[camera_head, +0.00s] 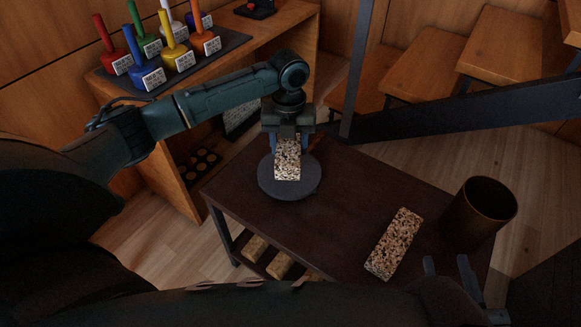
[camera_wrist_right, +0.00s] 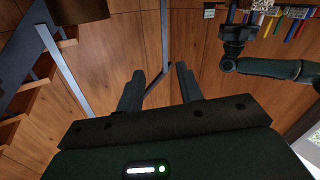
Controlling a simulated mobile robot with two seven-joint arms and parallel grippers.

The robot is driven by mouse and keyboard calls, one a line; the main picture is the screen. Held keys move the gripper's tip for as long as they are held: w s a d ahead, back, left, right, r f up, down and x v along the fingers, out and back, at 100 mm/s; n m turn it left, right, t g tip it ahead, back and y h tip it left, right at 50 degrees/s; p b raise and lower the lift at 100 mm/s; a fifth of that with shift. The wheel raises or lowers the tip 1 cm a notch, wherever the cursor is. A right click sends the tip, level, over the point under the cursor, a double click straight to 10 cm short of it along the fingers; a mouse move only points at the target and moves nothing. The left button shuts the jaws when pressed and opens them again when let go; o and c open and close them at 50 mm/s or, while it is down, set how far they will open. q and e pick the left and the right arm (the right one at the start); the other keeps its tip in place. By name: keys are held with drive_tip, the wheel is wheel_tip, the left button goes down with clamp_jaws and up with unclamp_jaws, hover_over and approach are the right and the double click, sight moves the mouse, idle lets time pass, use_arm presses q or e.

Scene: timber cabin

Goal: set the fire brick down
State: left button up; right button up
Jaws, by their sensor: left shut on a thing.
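A speckled fire brick (camera_head: 288,162) is in my left gripper (camera_head: 288,138), which is shut on its upper end and points down. The brick overlaps a round dark grey disc (camera_head: 270,187) on the dark table; I cannot tell whether it touches the disc. A second speckled brick (camera_head: 394,243) lies flat on the table to the right. My right gripper (camera_head: 450,268) is low at the right, by the table's front edge. Its fingers stand apart and empty in the right wrist view (camera_wrist_right: 158,88). My left gripper also shows there (camera_wrist_right: 235,45).
A dark brown cylindrical pot (camera_head: 478,212) stands at the table's right end. A dark metal beam (camera_head: 450,118) and wooden steps (camera_head: 500,45) are behind. The table (camera_head: 345,200) is clear between disc and second brick.

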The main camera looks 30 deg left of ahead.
use_arm(q)
wheel_tip(320, 180, down, 6)
drive_tip(key=shift+f+b, duration=0.1)
drive_tip(key=shift+b, duration=0.85)
use_arm(e)
drive_tip(key=shift+s+a+n+t+y, duration=0.25)
drive_tip(key=shift+a+n+t+y, duration=0.35)
drive_tip(key=shift+y, duration=0.2)
drive_tip(key=shift+r, duration=0.1)
drive_tip(key=shift+d, duration=0.1)
use_arm(q)
drive_tip(key=o, duration=1.4)
